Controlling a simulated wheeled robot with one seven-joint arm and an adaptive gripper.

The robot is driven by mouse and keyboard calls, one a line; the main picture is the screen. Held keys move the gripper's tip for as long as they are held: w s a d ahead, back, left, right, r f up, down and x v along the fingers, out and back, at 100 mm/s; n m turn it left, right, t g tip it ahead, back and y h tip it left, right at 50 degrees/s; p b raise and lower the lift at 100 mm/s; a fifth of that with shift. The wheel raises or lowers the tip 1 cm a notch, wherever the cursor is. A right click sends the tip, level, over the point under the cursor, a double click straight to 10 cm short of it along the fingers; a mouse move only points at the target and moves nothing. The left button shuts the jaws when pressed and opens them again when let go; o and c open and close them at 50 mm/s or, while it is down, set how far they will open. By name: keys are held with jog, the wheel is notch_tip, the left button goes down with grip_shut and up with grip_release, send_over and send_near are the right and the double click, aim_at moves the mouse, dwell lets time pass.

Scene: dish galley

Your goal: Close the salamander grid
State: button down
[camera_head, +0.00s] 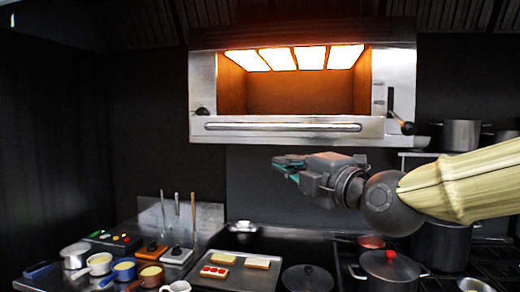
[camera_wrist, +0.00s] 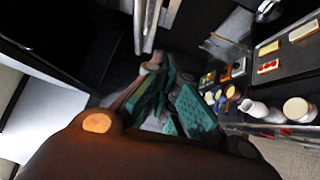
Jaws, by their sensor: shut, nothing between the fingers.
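The salamander (camera_head: 205,88) hangs on the back wall in the head view, its heater panels glowing orange. Its grid front (camera_head: 225,134) is a steel panel with a long horizontal bar handle (camera_head: 283,127) below the lit opening. The grid's depth is hard to judge from here. My gripper (camera_head: 285,165) is below the handle, apart from it, pointing left. Its teal-padded fingers are shut and empty. In the wrist view my gripper (camera_wrist: 165,105) shows the teal finger pads close up; the salamander cannot be made out clearly there.
Below are a tray with toasts (camera_head: 240,277), small pots and cups (camera_head: 100,264) at the left, and lidded pots (camera_head: 390,268) on the stove at the right. More pots (camera_head: 461,134) stand on a shelf at right. Dark wall left of the salamander is clear.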

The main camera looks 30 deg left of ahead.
notch_tip(320, 180, up, 4)
jog(key=s+n, duration=0.1)
jog(key=s, duration=0.1)
jog(key=p, duration=0.4)
send_near(249, 129)
jog(key=s+a, duration=0.1)
jog(key=a, duration=0.2)
jog(key=shift+w+a+r+y+p, duration=0.1)
jog(key=shift+w+a+y+p, duration=0.1)
jog(key=shift+w+p, duration=0.45)
jog(key=shift+w+a+y+p, duration=0.1)
jog(key=shift+w+a+p, duration=0.15)
jog(key=shift+w, duration=0.8)
